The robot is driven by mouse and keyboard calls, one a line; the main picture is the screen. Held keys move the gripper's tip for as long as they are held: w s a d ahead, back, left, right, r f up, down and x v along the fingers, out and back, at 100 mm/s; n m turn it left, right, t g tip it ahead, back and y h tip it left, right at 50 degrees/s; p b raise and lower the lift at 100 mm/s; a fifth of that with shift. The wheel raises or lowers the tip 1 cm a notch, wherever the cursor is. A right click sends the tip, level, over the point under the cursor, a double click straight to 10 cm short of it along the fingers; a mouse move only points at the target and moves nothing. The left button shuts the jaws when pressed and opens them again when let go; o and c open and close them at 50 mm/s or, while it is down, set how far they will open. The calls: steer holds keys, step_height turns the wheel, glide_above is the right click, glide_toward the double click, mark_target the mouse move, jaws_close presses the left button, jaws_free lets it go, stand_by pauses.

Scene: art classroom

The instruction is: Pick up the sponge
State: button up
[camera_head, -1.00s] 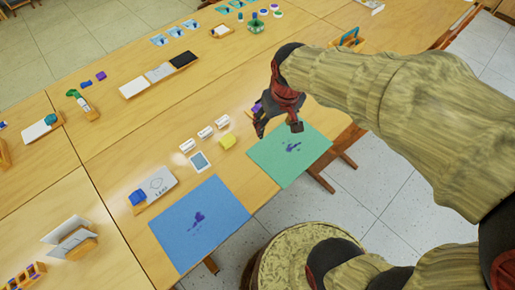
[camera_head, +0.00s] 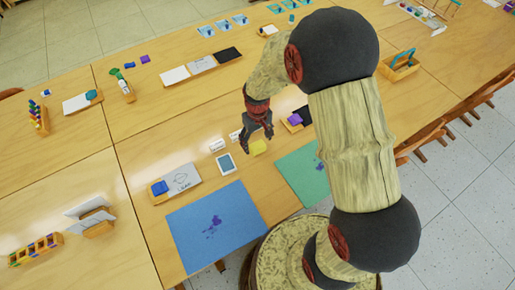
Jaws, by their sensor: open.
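A small yellow block (camera_head: 258,148), which looks like a sponge, lies on the wooden table between the blue mat and the green mat. My gripper (camera_head: 257,138) points down just behind and above it, with its fingers spread and nothing between them. The fingertips look close to the block's far edge; I cannot tell whether they touch it. A blue block (camera_head: 159,187) on a board and a purple block (camera_head: 295,119) on a dark card are also sponge-like.
The blue mat (camera_head: 250,228) and green mat (camera_head: 290,172) with dark stains lie at the table's front edge. Small white cards (camera_head: 217,145) and a framed card (camera_head: 226,164) lie left of the yellow block. A wooden caddy (camera_head: 402,68) stands back right.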

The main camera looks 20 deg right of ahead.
mark_target(257, 145)
step_height(257, 145, down, 4)
steer(key=shift+w+f+b, duration=0.1)
steer(key=shift+b, duration=0.65)
steer(key=shift+c, duration=1.2)
steer(key=c, duration=0.7)
